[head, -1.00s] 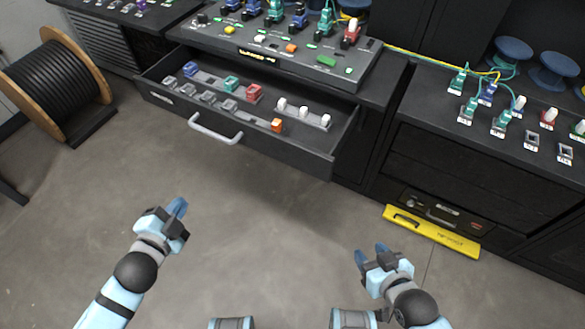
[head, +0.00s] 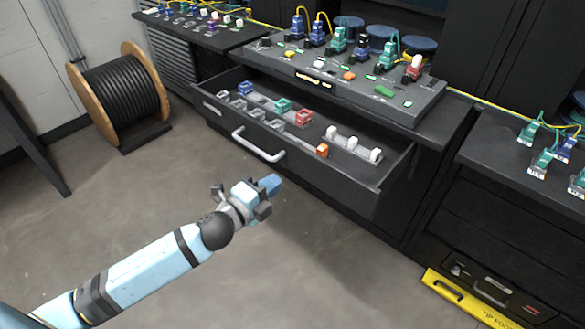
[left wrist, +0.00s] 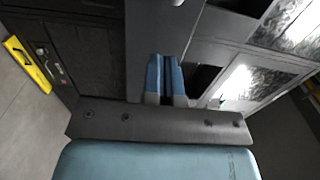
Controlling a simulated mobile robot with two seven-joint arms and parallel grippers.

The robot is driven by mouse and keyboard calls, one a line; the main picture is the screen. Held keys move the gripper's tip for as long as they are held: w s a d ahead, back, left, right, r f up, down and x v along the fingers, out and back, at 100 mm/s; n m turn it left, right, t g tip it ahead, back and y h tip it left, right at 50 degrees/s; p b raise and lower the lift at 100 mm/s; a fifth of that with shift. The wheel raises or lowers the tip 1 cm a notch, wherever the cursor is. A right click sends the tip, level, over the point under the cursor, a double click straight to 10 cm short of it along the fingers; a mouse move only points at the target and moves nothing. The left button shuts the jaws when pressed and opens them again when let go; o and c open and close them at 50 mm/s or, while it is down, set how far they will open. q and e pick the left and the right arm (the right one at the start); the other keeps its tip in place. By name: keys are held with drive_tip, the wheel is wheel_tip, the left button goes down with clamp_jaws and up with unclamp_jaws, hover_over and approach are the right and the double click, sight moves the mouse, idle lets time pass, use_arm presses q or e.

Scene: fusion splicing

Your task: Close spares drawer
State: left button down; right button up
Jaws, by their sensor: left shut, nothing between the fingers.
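The spares drawer (head: 345,187) is pulled out from the bench under the sloped panel in the head view. Its grey bar handle (head: 258,146) is on the front face. Inside are grey, blue, teal, red, orange and white connector parts. My left gripper (head: 270,184) is in front of the drawer, below and slightly right of the handle in the picture, apart from it. Its blue fingers (left wrist: 165,76) are shut together and empty in the left wrist view. My right gripper is not in view.
A cable reel (head: 122,97) stands on the floor at the left. A sloped panel (head: 345,78) with several plugs sits above the drawer. The floor before the drawer is clear.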

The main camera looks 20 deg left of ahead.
sight(339, 135)
use_arm(q)
drive_tip(key=x, duration=0.5)
drive_tip(key=shift+w+d, duration=0.15)
drive_tip(key=shift+w, duration=0.15)
drive_tip(key=shift+w+d, duration=0.2)
drive_tip(key=shift+w, duration=0.35)
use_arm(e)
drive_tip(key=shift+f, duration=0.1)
use_arm(q)
drive_tip(key=shift+w+d+r, duration=0.1)
drive_tip(key=shift+w+d, duration=0.05)
drive_tip(key=shift+w, duration=0.3)
drive_tip(key=x, duration=1.8)
drive_tip(key=shift+w+f, duration=0.15)
drive_tip(key=shift+f, duration=0.1)
drive_tip(key=shift+w+d+b, duration=0.2)
drive_tip(key=shift+w+b, duration=0.15)
drive_tip(key=shift+w, duration=0.2)
drive_tip(key=shift+r, duration=0.35)
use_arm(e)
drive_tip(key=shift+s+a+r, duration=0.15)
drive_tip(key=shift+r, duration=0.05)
